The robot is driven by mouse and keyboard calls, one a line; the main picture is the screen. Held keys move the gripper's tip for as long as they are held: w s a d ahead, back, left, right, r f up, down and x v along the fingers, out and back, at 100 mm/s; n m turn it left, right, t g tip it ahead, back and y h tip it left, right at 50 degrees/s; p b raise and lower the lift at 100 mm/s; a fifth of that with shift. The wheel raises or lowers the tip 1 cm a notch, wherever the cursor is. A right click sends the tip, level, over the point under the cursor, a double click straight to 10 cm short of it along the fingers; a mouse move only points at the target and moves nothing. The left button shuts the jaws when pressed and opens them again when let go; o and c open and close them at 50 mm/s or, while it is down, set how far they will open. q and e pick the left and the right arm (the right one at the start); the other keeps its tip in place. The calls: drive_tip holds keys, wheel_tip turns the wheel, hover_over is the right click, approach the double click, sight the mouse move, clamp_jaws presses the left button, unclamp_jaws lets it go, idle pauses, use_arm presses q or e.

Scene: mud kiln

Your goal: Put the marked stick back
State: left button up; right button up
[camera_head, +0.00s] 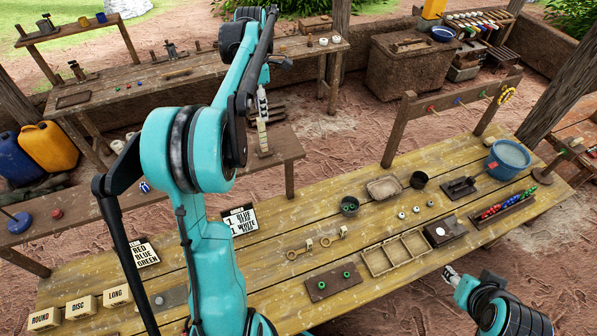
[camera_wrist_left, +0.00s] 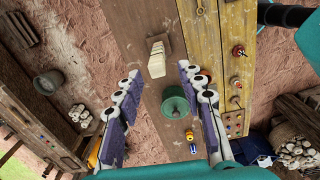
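My left gripper (camera_head: 262,104) hangs over the small side table in the head view. In the left wrist view its two fingers (camera_wrist_left: 160,82) are apart, with nothing held between them. A pale upright stick or bundle of sticks (camera_wrist_left: 156,58) stands at a brown base (camera_wrist_left: 165,42) just beyond the fingertips. The same pale piece (camera_head: 263,136) shows below the gripper in the head view. I cannot make out a mark on it. My right gripper (camera_head: 451,273) is at the front right of the yellow table, too small to judge its opening.
A green round container (camera_wrist_left: 174,102) lies below and between my left fingers. The yellow table (camera_head: 290,285) holds a divided tray (camera_head: 396,254), word cards (camera_head: 240,220) and labelled blocks (camera_head: 81,306). A blue bucket (camera_head: 507,160) stands at its far right.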

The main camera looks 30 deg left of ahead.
use_arm(q)
drive_tip(key=s+d+r+m+t, duration=0.15)
drive_tip(key=s+d+m, duration=0.25)
drive_tip(key=d+m, duration=0.4)
drive_tip(key=s+d+r+m+t, duration=0.1)
drive_tip(key=s+d+m+t, duration=0.1)
drive_tip(key=s+d+m, duration=0.5)
drive_tip(key=s+d+f+m+t, duration=0.3)
drive_tip(key=s+d+f+m, duration=0.5)
drive_tip(key=d+m, duration=0.4)
drive_tip(key=shift+s+d+f, duration=0.2)
drive_tip(key=shift+s+d, duration=0.1)
drive_tip(key=shift+t, duration=0.25)
drive_tip(key=shift+s, duration=0.1)
